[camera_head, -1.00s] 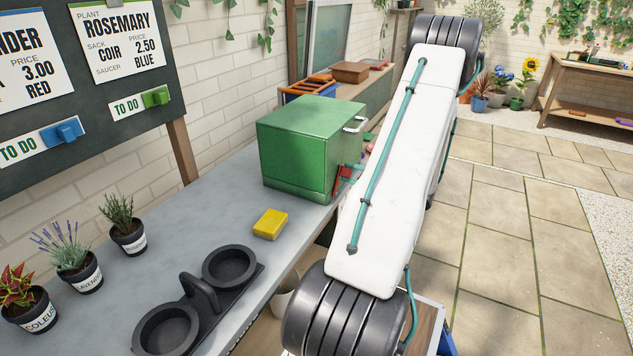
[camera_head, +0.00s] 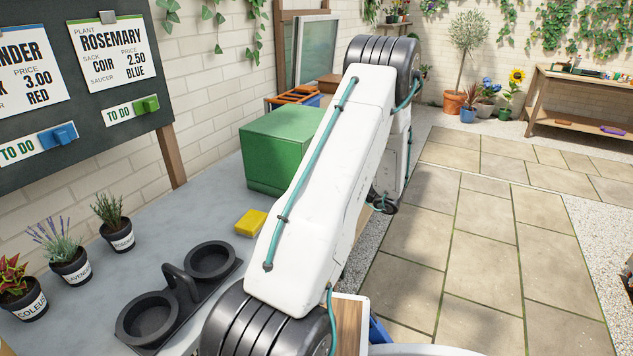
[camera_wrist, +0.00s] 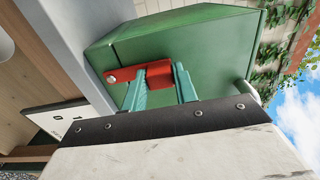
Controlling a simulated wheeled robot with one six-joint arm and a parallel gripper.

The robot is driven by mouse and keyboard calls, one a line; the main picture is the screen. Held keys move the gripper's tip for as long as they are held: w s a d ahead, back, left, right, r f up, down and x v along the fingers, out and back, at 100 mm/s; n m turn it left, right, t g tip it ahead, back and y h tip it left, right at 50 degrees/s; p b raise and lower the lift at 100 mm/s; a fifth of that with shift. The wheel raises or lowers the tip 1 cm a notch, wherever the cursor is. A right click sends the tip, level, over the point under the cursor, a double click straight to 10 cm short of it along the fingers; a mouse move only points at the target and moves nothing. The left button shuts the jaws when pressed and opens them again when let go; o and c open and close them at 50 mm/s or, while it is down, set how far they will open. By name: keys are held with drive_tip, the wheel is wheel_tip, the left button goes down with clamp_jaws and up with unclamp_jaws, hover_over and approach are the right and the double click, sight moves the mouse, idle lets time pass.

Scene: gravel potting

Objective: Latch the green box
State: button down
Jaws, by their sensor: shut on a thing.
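The green box (camera_head: 275,146) stands on the grey bench in the head view, its right side hidden behind my arm. Its lid looks shut there. In the wrist view the green box (camera_wrist: 215,55) appears tilted, with a red latch (camera_wrist: 118,75) on its face across the seam. My gripper (camera_wrist: 162,75) has its two teal fingers on either side of the red latch's block and is shut on it. The exact position of the latch's far end is hard to tell. In the head view my gripper and the latch are hidden behind my arm.
A yellow block (camera_head: 250,222) lies on the bench in front of the box. A black two-cup holder (camera_head: 182,290) and several potted plants (camera_head: 110,222) stand nearer. A silver handle (camera_wrist: 252,92) sticks out from the box. Paving to the right is clear.

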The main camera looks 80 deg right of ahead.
drive_tip(key=shift+f, duration=0.1)
drive_tip(key=c, duration=1.1)
unclamp_jaws()
drive_tip(key=shift+w, duration=0.1)
drive_tip(key=v, duration=0.7)
drive_tip(key=shift+s+a, duration=0.15)
drive_tip(key=shift+s, duration=0.25)
